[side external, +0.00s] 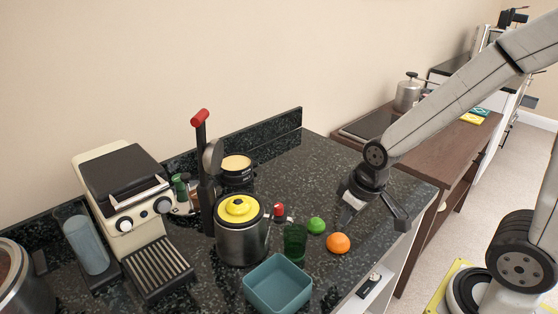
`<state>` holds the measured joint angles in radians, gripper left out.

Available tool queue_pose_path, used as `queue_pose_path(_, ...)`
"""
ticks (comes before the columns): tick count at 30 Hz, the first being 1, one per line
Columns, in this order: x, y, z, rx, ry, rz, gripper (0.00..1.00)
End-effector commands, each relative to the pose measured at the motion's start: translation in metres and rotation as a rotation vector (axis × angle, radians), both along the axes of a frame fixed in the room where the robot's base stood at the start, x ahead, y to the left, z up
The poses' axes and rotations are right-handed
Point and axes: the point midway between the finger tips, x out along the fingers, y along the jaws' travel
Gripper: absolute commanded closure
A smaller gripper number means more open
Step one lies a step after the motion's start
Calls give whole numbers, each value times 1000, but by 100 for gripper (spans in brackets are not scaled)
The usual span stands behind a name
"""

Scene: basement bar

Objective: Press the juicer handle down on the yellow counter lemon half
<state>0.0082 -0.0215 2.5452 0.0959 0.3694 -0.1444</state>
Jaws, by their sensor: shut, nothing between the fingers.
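The juicer stands on the dark speckled counter (335,185), with an upright black post and a red-tipped handle (200,118) raised high. A round grey press piece hangs beside the post. In front is a silver pot-like body (241,246), with a yellow lemon half (240,208) apparently on its top. My gripper (348,216) is shut and empty, pointing down over the right part of the counter. It is to the right of the juicer and well apart from the handle. Its fingertips are small and dark here, so their exact height is unclear.
A cream grill machine (125,190) stands left. The counter's back right is clear.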

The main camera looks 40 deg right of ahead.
Motion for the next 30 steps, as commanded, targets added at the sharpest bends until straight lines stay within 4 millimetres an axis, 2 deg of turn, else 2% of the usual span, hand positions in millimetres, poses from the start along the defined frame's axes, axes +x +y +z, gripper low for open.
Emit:
queue_pose_path(9,-6,-4,-10,-21,21,-53,100)
queue_pose_path(10,-6,-4,-10,-21,20,-54,97)
queue_pose_path(15,-4,-2,-9,-32,28,-21,43)
queue_pose_path(16,-3,-1,-9,-38,32,-2,36)
queue_pose_path(20,6,6,-7,-91,69,140,36)
queue_pose_path(23,17,13,-3,-167,116,320,36)
queue_pose_path(30,59,34,16,-461,277,875,36)
